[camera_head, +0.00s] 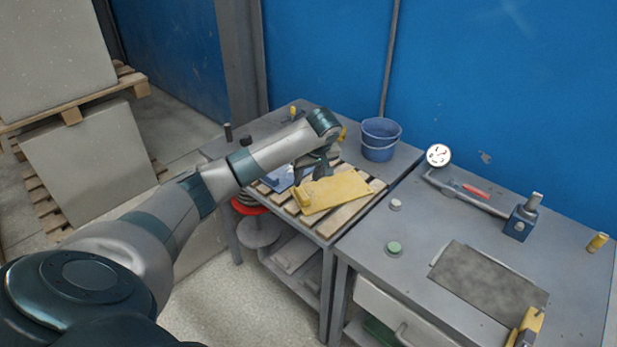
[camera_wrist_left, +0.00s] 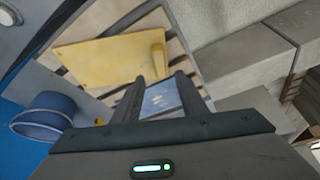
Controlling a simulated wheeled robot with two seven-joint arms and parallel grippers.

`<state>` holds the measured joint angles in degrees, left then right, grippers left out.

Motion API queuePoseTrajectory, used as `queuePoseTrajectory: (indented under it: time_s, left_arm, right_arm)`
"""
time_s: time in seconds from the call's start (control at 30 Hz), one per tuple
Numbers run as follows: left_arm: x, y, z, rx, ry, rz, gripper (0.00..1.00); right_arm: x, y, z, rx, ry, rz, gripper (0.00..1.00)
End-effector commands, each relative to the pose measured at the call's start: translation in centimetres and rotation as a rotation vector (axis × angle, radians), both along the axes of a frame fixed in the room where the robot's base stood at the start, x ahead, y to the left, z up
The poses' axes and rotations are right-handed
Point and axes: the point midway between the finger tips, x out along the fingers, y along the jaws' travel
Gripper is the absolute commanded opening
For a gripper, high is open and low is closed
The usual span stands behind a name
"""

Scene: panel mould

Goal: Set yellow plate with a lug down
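The yellow plate with a lug (camera_head: 338,190) lies on wooden slats on the left table. It also shows in the wrist view (camera_wrist_left: 105,62), with its lug (camera_wrist_left: 158,60) at the right end. My left gripper (camera_head: 312,176) is just above and behind the plate's lug end in the head view. In the wrist view my left gripper (camera_wrist_left: 161,82) has its two fingers apart with nothing held between them; the plate is beyond the fingertips. My right gripper is not in view.
A blue plate (camera_head: 277,179) lies beside the yellow one on the slatted rack (camera_head: 345,216); it also shows beyond the gap between the fingers (camera_wrist_left: 162,99). A blue bucket (camera_head: 379,146) stands behind. The right table holds a dark sheet (camera_head: 488,283), a clamp (camera_head: 521,222) and a green knob (camera_head: 394,248).

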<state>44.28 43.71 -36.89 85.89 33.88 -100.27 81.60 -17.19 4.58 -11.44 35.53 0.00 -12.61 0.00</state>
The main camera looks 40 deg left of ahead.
Motion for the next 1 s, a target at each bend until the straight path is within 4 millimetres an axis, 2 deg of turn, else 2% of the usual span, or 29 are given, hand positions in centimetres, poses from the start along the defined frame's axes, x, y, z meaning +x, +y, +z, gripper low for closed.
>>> queuePoseTrajectory:
  time_s: [0.13,0.3,1.0]
  left_arm:
    - [-0.2,-0.5,1.3,-0.001,-0.002,-0.001,0.39]
    - [-0.4,-0.7,1.9,0.0,0.0,0.0,0.39]
    - [-0.4,-0.7,1.9,-0.001,0.0,0.0,0.39]
  right_arm:
    - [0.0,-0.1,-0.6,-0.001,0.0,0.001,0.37]
    - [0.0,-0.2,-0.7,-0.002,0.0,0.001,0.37]
    - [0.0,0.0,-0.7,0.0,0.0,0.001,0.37]
